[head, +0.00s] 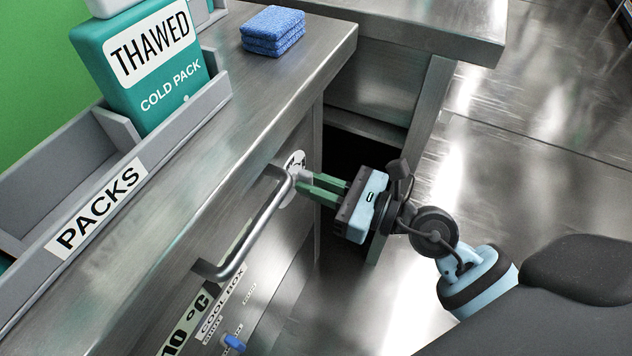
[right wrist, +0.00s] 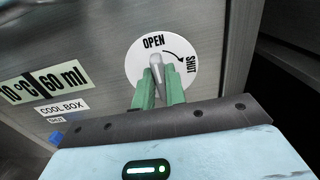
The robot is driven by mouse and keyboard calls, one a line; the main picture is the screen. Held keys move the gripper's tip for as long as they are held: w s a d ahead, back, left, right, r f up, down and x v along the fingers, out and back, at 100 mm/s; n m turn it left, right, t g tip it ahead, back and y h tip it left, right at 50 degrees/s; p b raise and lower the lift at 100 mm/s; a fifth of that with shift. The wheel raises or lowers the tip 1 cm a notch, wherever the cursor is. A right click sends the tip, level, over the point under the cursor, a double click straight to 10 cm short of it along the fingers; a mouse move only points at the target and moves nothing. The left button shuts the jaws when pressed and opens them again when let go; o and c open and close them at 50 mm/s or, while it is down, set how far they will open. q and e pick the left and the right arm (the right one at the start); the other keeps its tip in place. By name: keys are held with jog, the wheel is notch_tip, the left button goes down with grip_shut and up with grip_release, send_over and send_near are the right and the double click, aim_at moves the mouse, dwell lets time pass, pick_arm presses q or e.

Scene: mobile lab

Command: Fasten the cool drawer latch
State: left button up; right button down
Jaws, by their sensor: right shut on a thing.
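The latch of the cool drawer is a pale grey lever (right wrist: 156,68) on a round white dial (right wrist: 137,66) marked OPEN and SHUT, with an arrow curving from OPEN to SHUT. The lever points up at the word OPEN. My right gripper (head: 305,184) is shut on the lever, its green fingers on either side of it in the right wrist view (right wrist: 158,85). In the head view the dial (head: 292,162) is partly hidden behind the drawer handle (head: 250,232) and the fingers. The drawer front (head: 293,235) carries a COOL BOX label (right wrist: 63,107). My left gripper is not in view.
A small blue knob (head: 234,343) is low on the front. The floor at right is open.

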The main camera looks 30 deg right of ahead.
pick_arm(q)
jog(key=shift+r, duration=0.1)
